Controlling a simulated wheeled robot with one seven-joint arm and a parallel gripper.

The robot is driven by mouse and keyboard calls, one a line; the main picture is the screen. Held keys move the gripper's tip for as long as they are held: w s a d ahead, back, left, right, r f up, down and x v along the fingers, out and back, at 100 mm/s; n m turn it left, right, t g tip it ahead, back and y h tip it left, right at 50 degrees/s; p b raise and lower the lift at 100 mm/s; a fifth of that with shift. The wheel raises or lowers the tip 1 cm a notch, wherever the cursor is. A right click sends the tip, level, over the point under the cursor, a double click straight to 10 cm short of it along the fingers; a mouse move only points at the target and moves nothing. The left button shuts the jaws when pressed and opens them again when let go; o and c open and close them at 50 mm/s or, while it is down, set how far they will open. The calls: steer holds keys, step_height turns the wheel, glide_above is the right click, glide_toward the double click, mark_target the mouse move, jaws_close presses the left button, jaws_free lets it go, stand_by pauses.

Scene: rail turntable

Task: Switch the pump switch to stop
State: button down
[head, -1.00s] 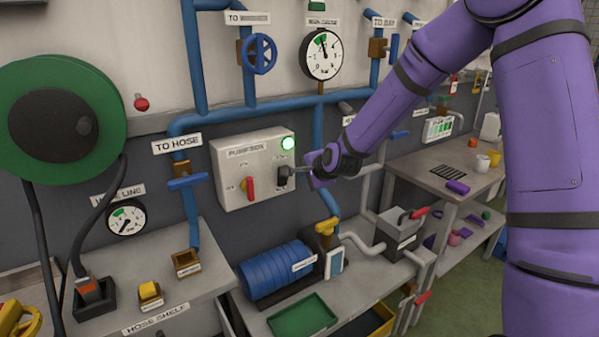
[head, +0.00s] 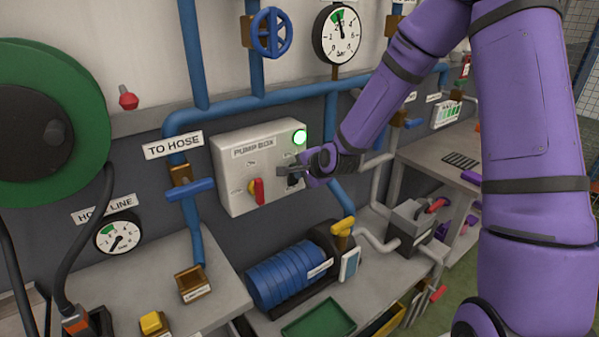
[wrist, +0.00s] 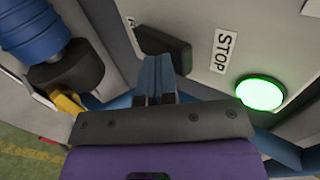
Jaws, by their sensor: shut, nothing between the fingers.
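The pump box (head: 228,150) is a pale box on the wall. A lit green lamp (head: 300,137) sits at its upper right. A dark switch handle (head: 293,183) is below the lamp, partly hidden by my gripper (head: 281,171). In the wrist view the dark handle (wrist: 163,45) lies just beyond the tips of my gripper (wrist: 157,60), which is shut and empty; I cannot tell whether they touch. A STOP label (wrist: 223,52) shows between the handle and the green lamp (wrist: 261,93).
A red handle on yellow (head: 256,192) is left of the dark switch. Blue pipes with a TO HOSE valve (head: 189,190) run beside the box. The blue pump (head: 283,276), with a yellow-handled valve (head: 342,233), stands below.

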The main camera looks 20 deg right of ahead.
stand_by(0.4)
steer(key=shift+w+a+r+g, duration=0.1)
steer(key=shift+w+r+g, duration=0.1)
steer(key=shift+w+g, duration=0.2)
steer(key=shift+r, duration=0.15)
steer(key=shift+r, duration=0.65)
